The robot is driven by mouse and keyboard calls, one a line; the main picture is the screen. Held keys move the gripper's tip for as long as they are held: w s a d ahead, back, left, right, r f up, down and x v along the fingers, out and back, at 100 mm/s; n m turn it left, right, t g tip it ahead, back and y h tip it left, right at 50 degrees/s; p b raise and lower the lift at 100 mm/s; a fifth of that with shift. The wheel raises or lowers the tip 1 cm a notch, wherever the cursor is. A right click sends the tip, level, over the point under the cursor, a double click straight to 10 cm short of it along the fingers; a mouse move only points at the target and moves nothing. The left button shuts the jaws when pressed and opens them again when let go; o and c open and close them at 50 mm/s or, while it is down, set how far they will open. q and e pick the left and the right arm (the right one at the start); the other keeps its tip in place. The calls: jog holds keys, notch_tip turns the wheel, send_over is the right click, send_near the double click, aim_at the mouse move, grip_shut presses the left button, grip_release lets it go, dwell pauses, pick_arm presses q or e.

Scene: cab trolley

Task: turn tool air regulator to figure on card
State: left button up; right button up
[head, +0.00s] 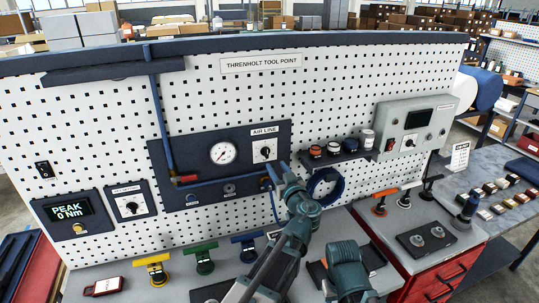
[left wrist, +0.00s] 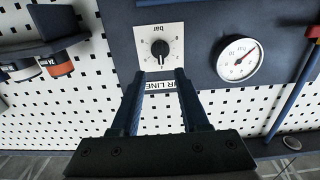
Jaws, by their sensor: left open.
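The air regulator knob (head: 266,151) is black on a white dial plate under the AIR LINE label on the dark blue panel. In the left wrist view the knob (left wrist: 160,48) shows upside down, with its scale marked bar. The round pressure gauge (head: 223,153) is left of it; the gauge also shows in the wrist view (left wrist: 240,60). My left gripper (head: 276,168) is open and empty, just below and in front of the knob; its fingertips (left wrist: 167,73) are apart from it. A white card (head: 459,157) stands on the right bench, its writing too small to read.
A blue pipe (head: 159,120) runs down to the panel. A shelf of small pots (head: 334,149) and a grey control box (head: 415,128) are right of the knob. Coloured T-handled tools (head: 204,262) stand on the bench below. My right arm shows at the bottom.

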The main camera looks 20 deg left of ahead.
aim_at(267, 153)
pick_arm(q)
jog(key=x, duration=0.9)
jog(key=shift+a, duration=0.1)
grip_shut()
